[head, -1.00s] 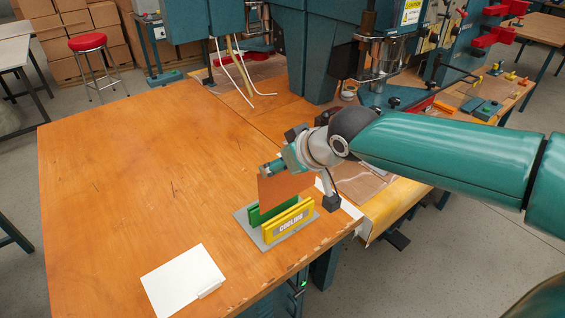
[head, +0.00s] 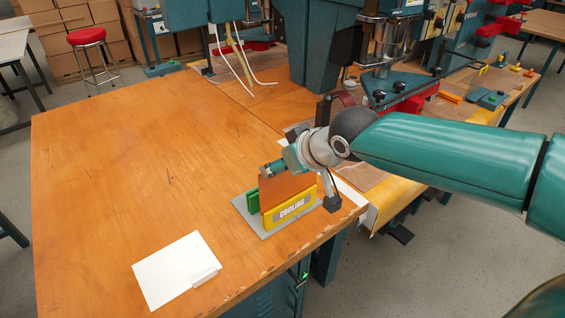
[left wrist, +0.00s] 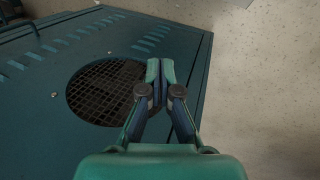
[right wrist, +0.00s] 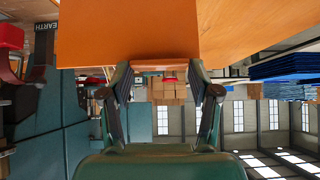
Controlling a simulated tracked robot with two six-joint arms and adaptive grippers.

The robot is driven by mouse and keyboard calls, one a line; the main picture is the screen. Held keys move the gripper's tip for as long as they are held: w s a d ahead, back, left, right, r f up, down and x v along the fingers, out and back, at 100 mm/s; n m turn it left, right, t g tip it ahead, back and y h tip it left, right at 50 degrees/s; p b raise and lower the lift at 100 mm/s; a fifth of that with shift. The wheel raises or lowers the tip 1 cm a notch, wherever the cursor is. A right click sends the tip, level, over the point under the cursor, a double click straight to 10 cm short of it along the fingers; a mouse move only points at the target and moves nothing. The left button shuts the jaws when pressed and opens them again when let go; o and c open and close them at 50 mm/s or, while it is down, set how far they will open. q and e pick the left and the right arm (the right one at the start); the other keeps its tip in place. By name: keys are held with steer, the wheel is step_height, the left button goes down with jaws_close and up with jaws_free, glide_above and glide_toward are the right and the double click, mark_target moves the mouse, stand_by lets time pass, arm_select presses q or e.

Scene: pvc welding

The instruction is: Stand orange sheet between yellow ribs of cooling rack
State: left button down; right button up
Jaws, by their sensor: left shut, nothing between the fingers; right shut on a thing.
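The orange sheet (head: 283,187) is upright at the cooling rack, its lower part hidden behind the front yellow rib (head: 292,209) marked COOLING. A green rib (head: 253,202) shows behind the sheet, on the rack's grey base (head: 240,206). Whether the sheet's bottom edge touches the base is hidden. My right gripper (head: 276,168) is shut on the sheet's upper edge, above the rack. The right wrist view also shows the sheet (right wrist: 125,38) between its fingertips (right wrist: 160,68). My left gripper (left wrist: 160,72) is shut and empty, seen only in the left wrist view.
A white plate (head: 175,270) lies on the wooden table (head: 120,170) left of the rack; the table's left part is clear. Machines stand behind. A dark teal housing with a round grille (left wrist: 108,92) is under my left gripper.

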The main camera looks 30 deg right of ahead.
mark_target(277, 185)
steer(key=shift+f+b, duration=2.65)
steer(key=shift+f, duration=0.1)
steer(key=o, duration=1.4)
steer(key=shift+o, duration=0.2)
steer(key=v, duration=1.2)
steer(key=shift+s+f, duration=0.1)
steer(key=shift+f, duration=0.05)
